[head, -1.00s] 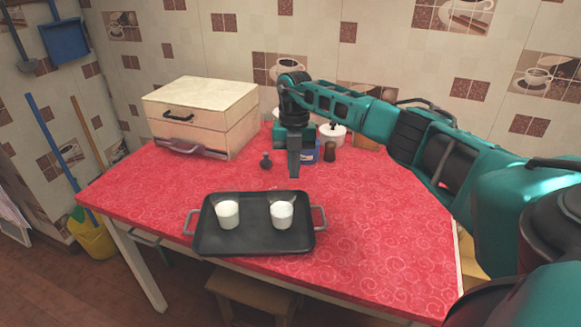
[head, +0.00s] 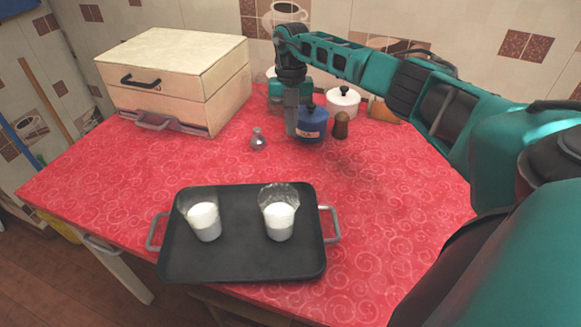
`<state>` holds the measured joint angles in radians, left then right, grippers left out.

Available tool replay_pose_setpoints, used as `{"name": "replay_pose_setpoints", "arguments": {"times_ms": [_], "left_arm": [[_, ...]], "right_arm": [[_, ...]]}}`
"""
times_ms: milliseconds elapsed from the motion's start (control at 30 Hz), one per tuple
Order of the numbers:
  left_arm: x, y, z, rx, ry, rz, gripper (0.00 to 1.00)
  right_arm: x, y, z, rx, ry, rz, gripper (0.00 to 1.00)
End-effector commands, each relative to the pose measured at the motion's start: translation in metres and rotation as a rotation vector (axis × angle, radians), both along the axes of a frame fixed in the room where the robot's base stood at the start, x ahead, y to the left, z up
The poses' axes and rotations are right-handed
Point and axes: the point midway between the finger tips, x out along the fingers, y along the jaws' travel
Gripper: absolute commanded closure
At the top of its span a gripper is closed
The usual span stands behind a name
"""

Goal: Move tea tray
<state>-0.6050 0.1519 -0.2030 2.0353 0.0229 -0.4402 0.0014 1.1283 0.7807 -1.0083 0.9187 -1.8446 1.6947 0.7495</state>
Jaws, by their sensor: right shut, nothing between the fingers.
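The black tea tray (head: 243,262) lies flat near the front edge of the red table, with a metal handle at its left end and another at its right end. Two clear glasses with white contents stand on it, a left glass (head: 204,222) and a right glass (head: 279,218). My right gripper (head: 291,132) is shut and empty, pointing down above the back of the table. It is behind the tray and apart from it, beside a blue pot in the view. My left gripper is not in view.
A cream bread box (head: 174,85) stands at the back left. A small glass bottle (head: 258,139), the blue lidded pot (head: 312,123), a brown shaker (head: 341,125) and a white lidded pot (head: 343,101) stand near my right gripper. The red table (head: 400,190) is clear right of the tray.

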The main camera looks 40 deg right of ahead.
Motion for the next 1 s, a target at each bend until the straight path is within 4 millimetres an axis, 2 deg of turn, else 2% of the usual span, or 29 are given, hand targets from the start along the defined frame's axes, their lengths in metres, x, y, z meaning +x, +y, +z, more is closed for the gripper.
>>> {"name": "replay_pose_setpoints", "arguments": {"times_ms": [33,200,467,1000], "left_arm": [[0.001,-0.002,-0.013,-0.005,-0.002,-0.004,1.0],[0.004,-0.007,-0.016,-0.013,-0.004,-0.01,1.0],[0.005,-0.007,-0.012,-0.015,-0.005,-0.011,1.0],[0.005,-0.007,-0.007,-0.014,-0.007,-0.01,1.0]], "right_arm": [[0.001,0.0,-0.016,0.0,-0.003,0.001,1.0],[0.001,0.0,-0.026,0.001,-0.004,0.0,1.0],[-0.007,0.006,-0.026,0.001,-0.002,0.003,1.0],[-0.056,0.046,-0.025,0.0,-0.001,0.003,1.0]]}}
